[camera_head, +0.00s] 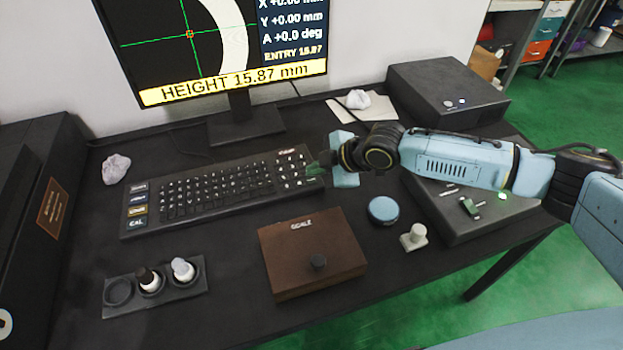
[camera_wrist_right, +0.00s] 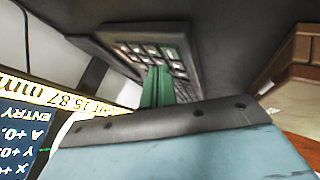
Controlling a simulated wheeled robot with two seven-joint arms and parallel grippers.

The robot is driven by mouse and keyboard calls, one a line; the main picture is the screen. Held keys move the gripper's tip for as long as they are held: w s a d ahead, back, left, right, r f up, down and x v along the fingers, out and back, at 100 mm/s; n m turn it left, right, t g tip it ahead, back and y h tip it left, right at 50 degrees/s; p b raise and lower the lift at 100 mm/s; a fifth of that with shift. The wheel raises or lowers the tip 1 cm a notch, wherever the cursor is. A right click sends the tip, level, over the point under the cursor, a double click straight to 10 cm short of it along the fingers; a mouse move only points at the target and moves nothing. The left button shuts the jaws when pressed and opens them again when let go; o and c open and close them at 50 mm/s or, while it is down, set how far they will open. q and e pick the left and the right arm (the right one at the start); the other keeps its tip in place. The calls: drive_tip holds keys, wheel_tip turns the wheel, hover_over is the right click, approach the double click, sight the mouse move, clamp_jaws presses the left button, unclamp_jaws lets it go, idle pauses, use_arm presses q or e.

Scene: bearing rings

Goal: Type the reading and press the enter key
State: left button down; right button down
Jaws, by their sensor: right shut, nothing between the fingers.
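The monitor (camera_head: 234,88) shows a yellow bar reading "HEIGHT 15.87 mm", with "ENTRY 15.87" above it. The black keyboard (camera_head: 219,189) lies in front of the monitor, with its number keys at the right end. My right gripper (camera_head: 314,169) is shut and empty, its green fingertips at the right edge of the number keys. In the right wrist view the green fingers (camera_wrist_right: 158,86) point at the keyboard (camera_wrist_right: 138,42). I cannot tell whether they touch a key. The fingertips and hand hide some keys at that end. My left gripper is not in view.
A brown box (camera_head: 312,255) marked "SCALE", a blue round puck (camera_head: 383,209) and a pale knobbed piece (camera_head: 414,237) stand in front of the keyboard. A bottle rack (camera_head: 185,291) is at front left. A crumpled cloth (camera_head: 116,169) lies left. A dark box (camera_head: 447,90) stands back right.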

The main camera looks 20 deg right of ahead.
sight(316, 182)
drive_tip(key=shift+f, duration=0.1)
idle(0.5)
drive_tip(key=shift+f, duration=0.35)
drive_tip(key=shift+f, duration=0.35)
idle(0.5)
drive_tip(key=shift+r+p, duration=0.8)
drive_tip(key=shift+p, duration=0.05)
wheel_tip(316, 182, up, 5)
drive_tip(key=p, duration=0.4)
drive_tip(key=shift+p, duration=0.4)
idle(0.4)
